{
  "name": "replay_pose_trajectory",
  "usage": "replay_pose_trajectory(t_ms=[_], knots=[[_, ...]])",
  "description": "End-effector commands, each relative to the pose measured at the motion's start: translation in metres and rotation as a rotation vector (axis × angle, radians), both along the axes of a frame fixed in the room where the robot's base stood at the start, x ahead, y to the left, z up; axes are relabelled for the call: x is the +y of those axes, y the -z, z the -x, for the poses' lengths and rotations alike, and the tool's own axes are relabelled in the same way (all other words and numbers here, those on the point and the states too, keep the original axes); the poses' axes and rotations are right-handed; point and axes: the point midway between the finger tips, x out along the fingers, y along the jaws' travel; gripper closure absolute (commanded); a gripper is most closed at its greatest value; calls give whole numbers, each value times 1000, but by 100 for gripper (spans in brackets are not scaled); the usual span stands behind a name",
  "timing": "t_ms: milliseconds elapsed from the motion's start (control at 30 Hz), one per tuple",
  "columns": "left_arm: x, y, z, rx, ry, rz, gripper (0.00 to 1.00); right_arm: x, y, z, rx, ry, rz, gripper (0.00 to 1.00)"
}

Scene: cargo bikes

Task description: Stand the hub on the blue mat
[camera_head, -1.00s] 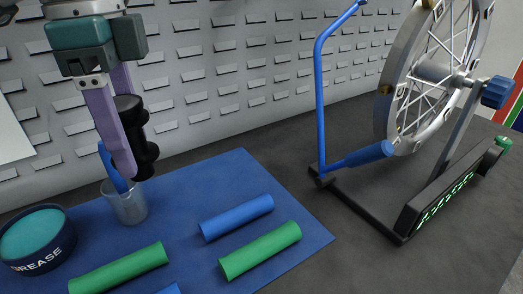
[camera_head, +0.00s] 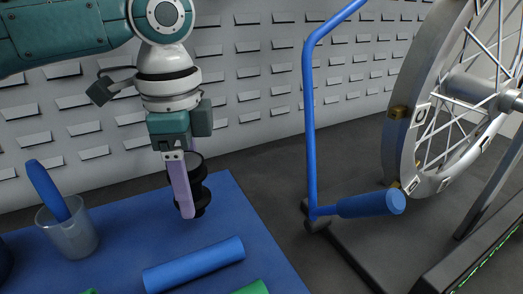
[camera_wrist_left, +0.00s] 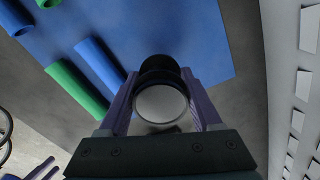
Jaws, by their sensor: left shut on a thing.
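The hub is a black spool with wide flanges (camera_head: 203,190). It stands upright, low over the right part of the blue mat (camera_head: 120,240); whether its base touches the mat I cannot tell. My left gripper (camera_head: 192,203) is shut on the hub, with its purple fingers pointing down on either side. In the left wrist view the hub's round grey end (camera_wrist_left: 158,104) shows between the fingers, with a black flange beyond it. Purple bars at that view's lower left edge look like my right gripper (camera_wrist_left: 42,169); its opening is unclear.
A blue grip roll (camera_head: 195,264) lies in front of the hub, with a green roll (camera_head: 252,288) nearer. A clear cup (camera_head: 70,235) with a blue handle stands left. The wheel stand's blue arm (camera_head: 310,130) rises at right. A slotted panel (camera_head: 265,90) stands behind.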

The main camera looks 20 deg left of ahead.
Motion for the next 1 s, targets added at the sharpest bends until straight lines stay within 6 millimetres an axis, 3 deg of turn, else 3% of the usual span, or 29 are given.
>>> replay_pose_trajectory(t_ms=[133, 500, 533, 767, 1000], knots=[[0, 23, 0, 2, 0, 1, 100, 0, 5, 0, 0, 0, 0, 43], [0, 26, 0, 1, 1, 0, 100, 0, 5, 0, -1, 0, 0, 43], [0, 26, 0, 1, 1, 0, 31, 0, 5, 0, -1, 0, 0, 43], [0, 26, 0, 1, 1, 0, 5, 0, 5, -1, -2, 0, 1, 43], [0, 25, 0, 1, 1, 0, 5, -1, 4, -1, -3, -2, 3, 43]])
